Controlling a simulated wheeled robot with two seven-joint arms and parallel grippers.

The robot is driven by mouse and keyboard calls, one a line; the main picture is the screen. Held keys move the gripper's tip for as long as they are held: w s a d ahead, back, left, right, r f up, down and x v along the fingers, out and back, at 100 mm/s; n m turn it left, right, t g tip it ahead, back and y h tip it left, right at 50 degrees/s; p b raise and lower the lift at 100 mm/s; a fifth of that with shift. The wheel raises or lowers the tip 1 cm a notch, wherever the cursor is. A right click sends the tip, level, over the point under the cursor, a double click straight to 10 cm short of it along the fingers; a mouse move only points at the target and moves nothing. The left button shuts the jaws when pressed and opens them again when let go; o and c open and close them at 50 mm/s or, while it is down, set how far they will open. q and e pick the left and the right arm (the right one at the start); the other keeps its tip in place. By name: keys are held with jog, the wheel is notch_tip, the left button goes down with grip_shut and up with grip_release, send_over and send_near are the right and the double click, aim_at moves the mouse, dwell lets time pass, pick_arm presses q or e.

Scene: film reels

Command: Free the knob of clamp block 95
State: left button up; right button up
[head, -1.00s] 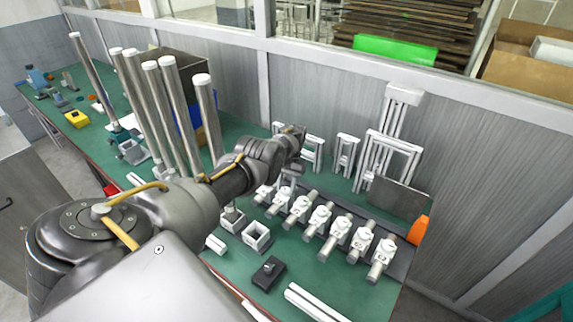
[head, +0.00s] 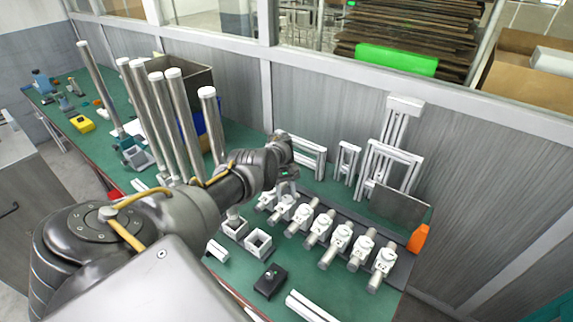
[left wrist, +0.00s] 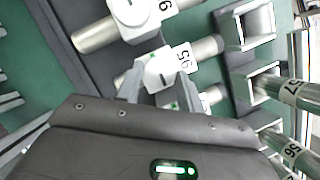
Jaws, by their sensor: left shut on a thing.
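Clamp block 95 (left wrist: 157,60) is a white block with a round slotted knob, its number label facing right in the left wrist view. It grips a grey cylinder. My left gripper (left wrist: 160,92) is at this block, one finger on each side of the knob and closed on it. In the head view, my left gripper (head: 286,188) is low over the left end of the row of clamp blocks (head: 341,238), and its arm hides part of that end. The exact contact on the knob is partly hidden by the fingers. My right gripper is not in view.
A neighbouring block ending in 6 (left wrist: 132,15) sits close beside. Open square sockets (head: 258,243) and tall silver posts (head: 209,125) stand to the left of the row. White frames (head: 390,165) stand behind it. A black block (head: 270,280) lies in front.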

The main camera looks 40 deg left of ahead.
pick_arm(q)
jog(key=shift+n, duration=0.3)
jog(key=o, duration=1)
jog(key=shift+r, duration=0.1)
jog(key=v, duration=1)
jog(key=shift+a+r, duration=0.15)
jog(key=shift+r, duration=0.15)
